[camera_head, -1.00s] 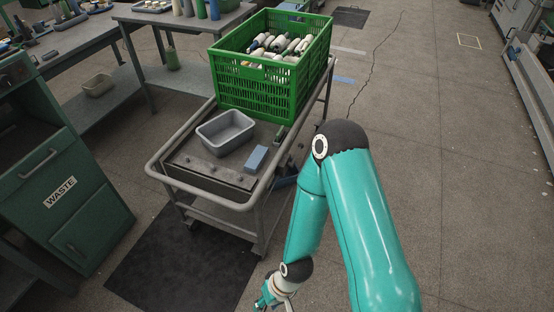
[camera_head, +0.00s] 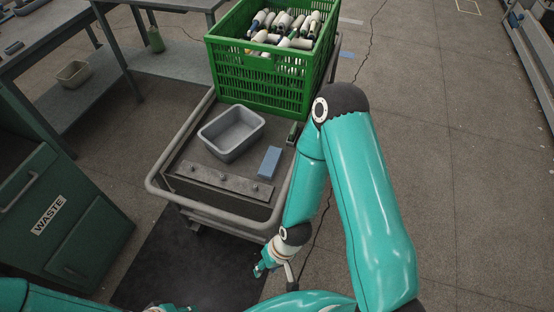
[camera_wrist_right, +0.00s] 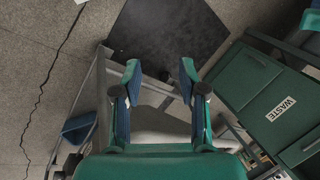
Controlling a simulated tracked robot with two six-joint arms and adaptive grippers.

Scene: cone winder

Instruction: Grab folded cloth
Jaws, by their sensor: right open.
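The folded cloth (camera_head: 269,162) is a small blue-grey block lying on the cart top, right of the grey bin. My right gripper (camera_head: 262,268) hangs below and in front of it, off the cart's near right corner. In the right wrist view the right gripper (camera_wrist_right: 159,75) is open with nothing between its fingers. My left arm comes in along the bottom left edge; only a small part near its end (camera_head: 168,307) shows, and its fingers are cut off.
The cart (camera_head: 160,190) has a raised tube rail. A grey bin (camera_head: 232,133), a flat metal bar (camera_head: 222,181) and a green crate (camera_head: 262,78) of cones stand on it. A green waste cabinet (camera_head: 95,225) is at left. Floor at right is clear.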

